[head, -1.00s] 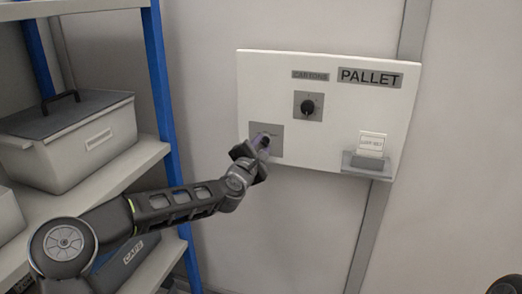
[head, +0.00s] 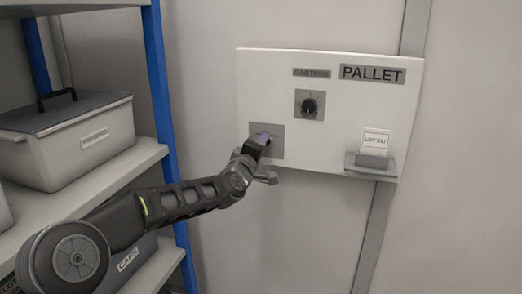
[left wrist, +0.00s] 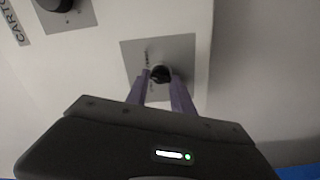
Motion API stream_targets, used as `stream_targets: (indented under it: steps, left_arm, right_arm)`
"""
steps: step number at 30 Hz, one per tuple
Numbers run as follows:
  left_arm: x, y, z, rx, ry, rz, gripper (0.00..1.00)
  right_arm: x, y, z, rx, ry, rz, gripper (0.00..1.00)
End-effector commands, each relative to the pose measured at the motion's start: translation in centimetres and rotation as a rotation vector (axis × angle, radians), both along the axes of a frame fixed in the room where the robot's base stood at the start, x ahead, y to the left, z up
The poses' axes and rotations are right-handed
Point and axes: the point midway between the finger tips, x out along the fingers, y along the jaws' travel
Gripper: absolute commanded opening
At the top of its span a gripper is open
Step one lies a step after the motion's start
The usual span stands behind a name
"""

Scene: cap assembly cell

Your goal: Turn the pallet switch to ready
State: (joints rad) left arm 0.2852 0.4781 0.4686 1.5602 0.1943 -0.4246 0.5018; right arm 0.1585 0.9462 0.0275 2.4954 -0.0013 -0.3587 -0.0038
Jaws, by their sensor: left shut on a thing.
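The white panel (head: 335,120) on the wall carries the PALLET sign (head: 371,75). A grey switch plate (head: 276,150) sits at its lower left and also shows in the left wrist view (left wrist: 187,52). A black switch knob (left wrist: 160,72) stands out of that plate. My left gripper (head: 264,139) is at this plate. In the left wrist view its purple fingers (left wrist: 160,80) are shut on the knob, one on each side. The gripper hides most of the knob in the head view, and the plate's lettering is too small to read. My right gripper is out of view.
A second black knob (head: 309,105) is above and right of the gripped one, under a smaller sign (head: 311,73). A holder (head: 370,162) with a lot card (head: 376,140) is at lower right. A shelf rack with a lidded bin (head: 73,145) stands left.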

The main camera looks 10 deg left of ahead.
Motion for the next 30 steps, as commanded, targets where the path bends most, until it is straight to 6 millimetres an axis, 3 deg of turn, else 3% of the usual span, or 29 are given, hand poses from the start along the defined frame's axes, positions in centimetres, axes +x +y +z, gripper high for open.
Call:
stream_targets:
  steps: [15,30]
  left_arm:
    - [0.00,-0.17,0.12,0.394,-0.025,-0.001,0.00]
    - [0.00,-0.14,0.09,0.469,-0.028,-0.001,0.00]
  right_arm:
    - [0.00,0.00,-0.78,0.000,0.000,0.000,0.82]
    - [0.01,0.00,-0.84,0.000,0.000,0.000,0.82]
